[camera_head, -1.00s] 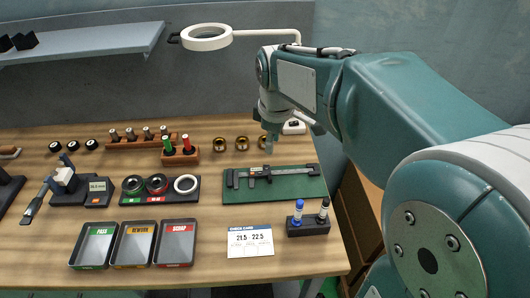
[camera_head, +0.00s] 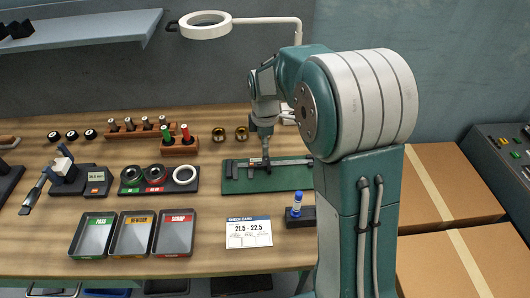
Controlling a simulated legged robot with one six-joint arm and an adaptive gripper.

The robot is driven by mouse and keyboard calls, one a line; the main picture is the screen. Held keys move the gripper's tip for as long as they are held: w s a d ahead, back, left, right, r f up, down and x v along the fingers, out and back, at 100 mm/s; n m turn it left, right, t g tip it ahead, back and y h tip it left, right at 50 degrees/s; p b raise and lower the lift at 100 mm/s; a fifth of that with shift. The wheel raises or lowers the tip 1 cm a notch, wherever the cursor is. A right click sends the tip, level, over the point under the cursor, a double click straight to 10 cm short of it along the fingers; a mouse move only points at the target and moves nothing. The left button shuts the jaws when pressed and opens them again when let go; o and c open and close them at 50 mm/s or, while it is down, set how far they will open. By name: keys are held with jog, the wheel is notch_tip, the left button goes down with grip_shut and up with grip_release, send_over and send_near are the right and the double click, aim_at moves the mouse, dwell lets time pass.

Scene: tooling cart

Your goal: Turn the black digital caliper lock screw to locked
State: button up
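The black digital caliper (camera_head: 245,163) lies flat on a green mat (camera_head: 245,184) at the right of the bench. Its jaws are toward the left end and its beam runs right. My gripper (camera_head: 265,157) points down from above and its tip is at the caliper's slider. The gripper covers the slider, so the lock screw is hidden or too small to make out. I cannot tell whether the tip touches the caliper. The fingers are too small here to show whether they are open or shut.
A marker holder (camera_head: 301,216) stands right of the check card (camera_head: 249,232), close to my arm. Brass rings (camera_head: 241,134) sit behind the mat. Three labelled trays (camera_head: 132,235) are at the front left. A ring-shaped lamp (camera_head: 206,25) hangs above the back.

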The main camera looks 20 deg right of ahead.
aim_at(266, 157)
jog(key=shift+d+f, duration=0.1)
jog(key=shift+f, duration=1.75)
jog(key=shift+c, duration=0.3)
grip_shut()
